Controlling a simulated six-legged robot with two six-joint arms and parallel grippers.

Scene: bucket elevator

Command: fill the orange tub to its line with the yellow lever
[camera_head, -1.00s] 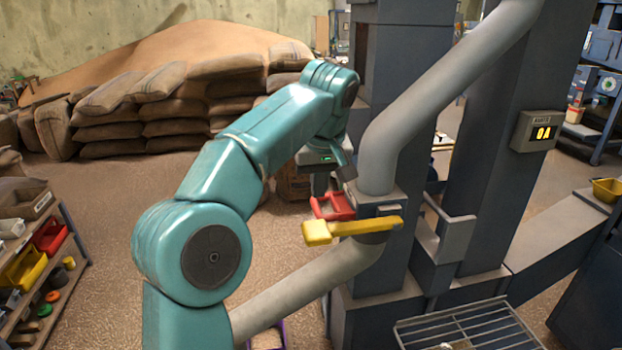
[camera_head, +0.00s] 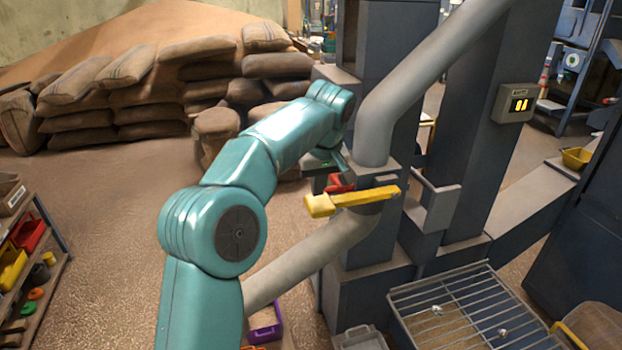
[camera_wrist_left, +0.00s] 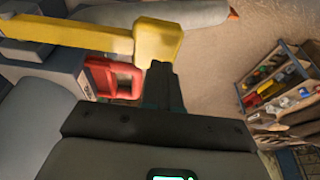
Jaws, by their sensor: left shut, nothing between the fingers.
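The yellow lever (camera_head: 350,198) sticks out leftward from the grey pipe junction at the centre of the head view. In the left wrist view its thick yellow end (camera_wrist_left: 157,40) is at the top. A red handle (camera_head: 341,182) lies just behind it and also shows in the wrist view (camera_wrist_left: 122,77). My left gripper (camera_head: 343,162) is shut and empty, above and behind the lever in the head view. In the wrist view its dark fingers (camera_wrist_left: 160,75) are close under the lever's end; contact cannot be told. My right gripper is out of view.
A purple tub (camera_head: 265,330) stands on the floor near the chute's lower end. A barred grate (camera_head: 465,308) is at the lower right. Sacks (camera_head: 150,95) are stacked behind. A shelf of bins (camera_head: 45,245) stands left.

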